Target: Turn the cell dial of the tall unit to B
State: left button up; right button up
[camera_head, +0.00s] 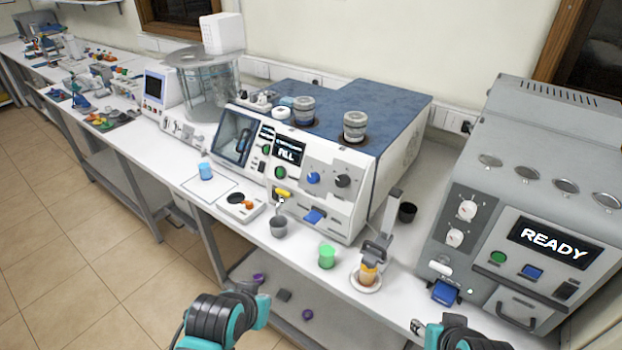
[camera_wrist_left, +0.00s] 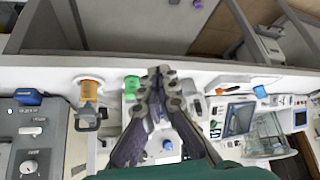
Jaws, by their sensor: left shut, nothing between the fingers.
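A grey unit (camera_head: 520,150) with a READY display stands at the right and looks like the tall one. Its front carries an upper white dial (camera_head: 467,209) and a lower white dial (camera_head: 454,237). Their lettering is too small to read, so I cannot tell which is the cell dial or where it points. In the left wrist view, the unit is at the left with one white dial (camera_wrist_left: 29,167). My left gripper (camera_wrist_left: 159,72) is shut and empty, apart from that dial. Its fingers do not show in the head view.
A blue-topped unit (camera_head: 410,140) with a FILL display stands in the middle. The table's front edge is close to my arms.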

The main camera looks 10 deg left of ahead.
pick_arm(q)
jog(key=o, duration=0.5)
jog(key=shift+w+d, duration=0.1)
jog(key=shift+w, duration=0.05)
jog(key=o, duration=0.5)
jog(key=w+d+r+n+t+h+b, duration=0.1)
jog(key=w+d+n+h, duration=0.2)
jog(key=w+n, duration=0.3)
jog(key=shift+w+d+r+n, duration=0.15)
jog(key=shift+w+d+n, duration=0.25)
jog(key=shift+d, duration=0.4)
jog(key=n+t+h+b, duration=0.3)
jog(key=n+t, duration=0.6)
jog(key=n, duration=1.7)
send_near(311, 178)
jog(key=b+x, duration=0.1)
jog(key=x, duration=0.7)
grip_shut()
